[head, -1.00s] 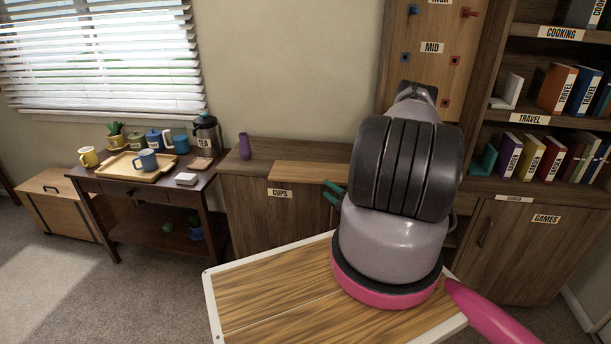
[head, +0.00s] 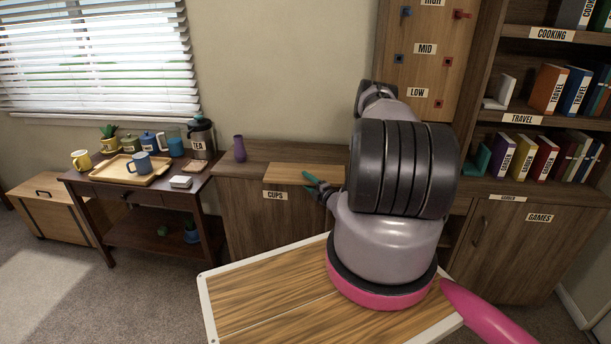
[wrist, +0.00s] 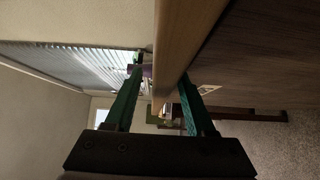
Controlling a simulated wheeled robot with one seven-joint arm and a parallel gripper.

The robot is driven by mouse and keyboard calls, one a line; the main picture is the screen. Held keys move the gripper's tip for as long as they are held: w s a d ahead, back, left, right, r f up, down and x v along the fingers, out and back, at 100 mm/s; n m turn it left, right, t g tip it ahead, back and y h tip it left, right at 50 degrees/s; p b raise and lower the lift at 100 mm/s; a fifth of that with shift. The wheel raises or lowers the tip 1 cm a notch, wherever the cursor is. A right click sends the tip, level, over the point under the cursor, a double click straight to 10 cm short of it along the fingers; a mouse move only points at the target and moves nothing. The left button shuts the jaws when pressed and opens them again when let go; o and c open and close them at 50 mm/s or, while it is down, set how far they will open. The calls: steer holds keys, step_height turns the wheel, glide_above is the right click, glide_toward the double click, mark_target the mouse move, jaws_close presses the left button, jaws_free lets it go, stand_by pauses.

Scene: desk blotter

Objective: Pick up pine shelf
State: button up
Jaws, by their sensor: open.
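The pine shelf (head: 290,173) is a light wooden board at the front of the low brown cabinet's top, above the CUPS label. My gripper (head: 316,185), with green fingers, is at the board's right part, partly hidden behind my arm. In the wrist view, the board (wrist: 183,35) runs edge-on down the picture to between the two green fingers (wrist: 160,80). The fingers are apart, one on either side of the board's edge, with a gap showing at the left finger. Contact at the right finger is unclear.
A purple vase (head: 239,148) stands on the low cabinet (head: 240,205) left of the board. A bookcase (head: 530,190) and pegboard (head: 425,75) are at the right.

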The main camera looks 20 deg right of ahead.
jaws_close()
stand_by(1.4)
